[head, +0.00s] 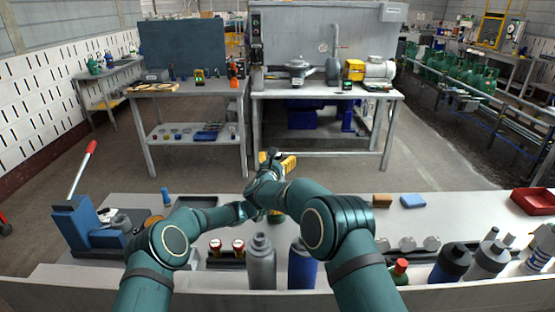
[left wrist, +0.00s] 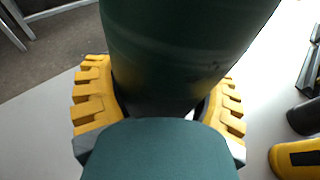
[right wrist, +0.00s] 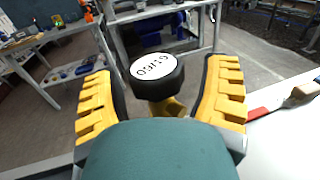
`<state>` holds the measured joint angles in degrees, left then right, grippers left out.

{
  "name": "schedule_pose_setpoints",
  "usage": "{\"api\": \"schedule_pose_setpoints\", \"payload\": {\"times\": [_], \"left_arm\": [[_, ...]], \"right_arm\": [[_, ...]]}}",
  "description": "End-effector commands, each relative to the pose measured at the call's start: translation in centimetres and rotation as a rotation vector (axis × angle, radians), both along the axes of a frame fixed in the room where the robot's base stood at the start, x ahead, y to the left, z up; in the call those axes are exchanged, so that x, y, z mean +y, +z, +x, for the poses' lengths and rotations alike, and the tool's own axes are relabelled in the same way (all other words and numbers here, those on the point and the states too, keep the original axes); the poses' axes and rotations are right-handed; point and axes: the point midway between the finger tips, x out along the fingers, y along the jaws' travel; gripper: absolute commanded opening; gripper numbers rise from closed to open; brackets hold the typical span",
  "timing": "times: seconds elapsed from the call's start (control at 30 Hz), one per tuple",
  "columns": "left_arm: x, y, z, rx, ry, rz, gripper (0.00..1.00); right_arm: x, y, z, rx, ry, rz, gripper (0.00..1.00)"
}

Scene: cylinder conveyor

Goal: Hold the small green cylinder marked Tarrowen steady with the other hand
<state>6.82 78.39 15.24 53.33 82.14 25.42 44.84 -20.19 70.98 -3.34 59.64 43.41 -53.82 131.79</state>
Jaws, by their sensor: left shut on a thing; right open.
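A dark green cylinder (left wrist: 185,45) fills the top of the left wrist view, and no name can be read on its visible side. My left gripper (left wrist: 160,105) is shut on it, with yellow fingers on both sides. In the right wrist view a black round cap with a white lettered face (right wrist: 156,70) stands above a brass-coloured part (right wrist: 172,107). My right gripper (right wrist: 163,85) is open around the cap, with visible gaps on both sides. In the head view the right gripper (head: 277,164) is above the bench, and my arms hide most of the cylinder.
The grey bench (head: 345,200) holds a blue press (head: 82,222) at left. Near its front stand a grey bottle (head: 262,262), a blue bottle (head: 301,265) and several bottles at right. A brown block (head: 382,200), a blue block (head: 412,201) and a red tray (head: 535,201) lie farther right.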

Motion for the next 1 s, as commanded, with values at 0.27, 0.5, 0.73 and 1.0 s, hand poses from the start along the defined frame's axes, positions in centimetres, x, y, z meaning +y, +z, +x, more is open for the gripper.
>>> {"api": "schedule_pose_setpoints", "payload": {"times": [0.27,0.5,0.73,1.0], "left_arm": [[0.00,0.01,0.01,0.000,0.000,0.000,0.30],[0.00,0.01,0.01,0.000,0.000,0.000,0.30],[0.01,0.02,0.02,0.000,0.000,0.000,0.30],[0.01,0.02,0.02,0.000,0.001,0.000,0.30]], "right_arm": [[-0.06,-0.03,0.20,0.001,0.001,-0.001,0.74],[-0.04,-0.02,0.20,0.001,0.001,-0.001,0.12],[-0.04,0.00,0.19,0.000,0.001,-0.001,0.00],[-0.03,0.00,0.19,0.000,0.001,-0.001,0.00]]}}
